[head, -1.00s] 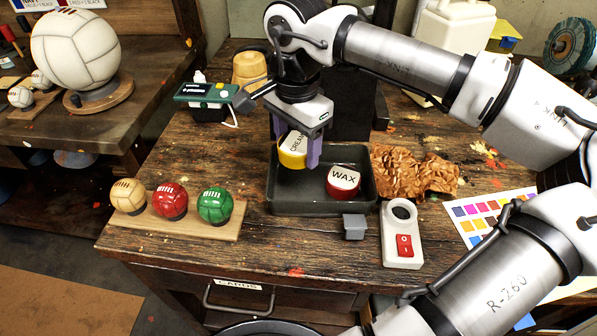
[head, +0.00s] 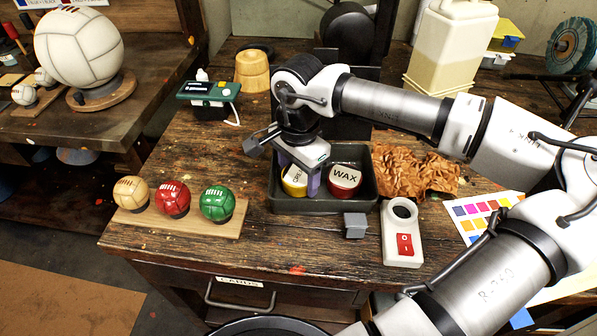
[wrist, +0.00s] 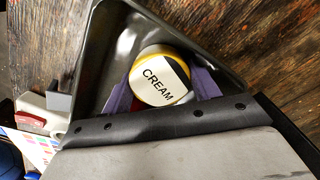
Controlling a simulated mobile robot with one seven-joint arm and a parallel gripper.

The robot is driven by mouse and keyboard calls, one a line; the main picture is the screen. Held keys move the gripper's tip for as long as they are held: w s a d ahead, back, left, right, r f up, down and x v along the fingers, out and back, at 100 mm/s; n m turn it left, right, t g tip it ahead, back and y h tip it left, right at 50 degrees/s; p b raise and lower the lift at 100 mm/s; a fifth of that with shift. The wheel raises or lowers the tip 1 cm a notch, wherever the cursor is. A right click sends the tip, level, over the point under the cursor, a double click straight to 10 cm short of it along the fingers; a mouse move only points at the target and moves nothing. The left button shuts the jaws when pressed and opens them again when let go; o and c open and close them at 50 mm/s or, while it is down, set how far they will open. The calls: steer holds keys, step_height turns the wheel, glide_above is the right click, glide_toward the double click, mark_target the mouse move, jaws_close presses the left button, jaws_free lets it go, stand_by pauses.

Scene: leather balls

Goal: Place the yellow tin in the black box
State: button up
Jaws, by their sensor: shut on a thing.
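The yellow tin (head: 294,187) has a white lid marked CREAM. It is low inside the black box (head: 325,206), a shallow dark open tray, towards its left side. My gripper (head: 299,182) points down into the box with its purple fingers shut on the tin. In the wrist view the tin (wrist: 161,78) sits between both fingers, its lid facing the camera. I cannot tell whether its bottom touches the box floor. A red tin (head: 345,181) with a white WAX lid stands in the box just right of it.
A grey-white switch unit (head: 402,235) and a small grey block (head: 355,226) are in front. A wooden rack (head: 180,217) with three small balls stands at the left. Bare tabletop lies between rack and box.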

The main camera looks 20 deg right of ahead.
mark_target(299, 173)
steer(key=o, duration=0.8)
step_height(299, 173, up, 12)
steer(key=shift+r+b, duration=0.1)
steer(key=shift+b, duration=0.45)
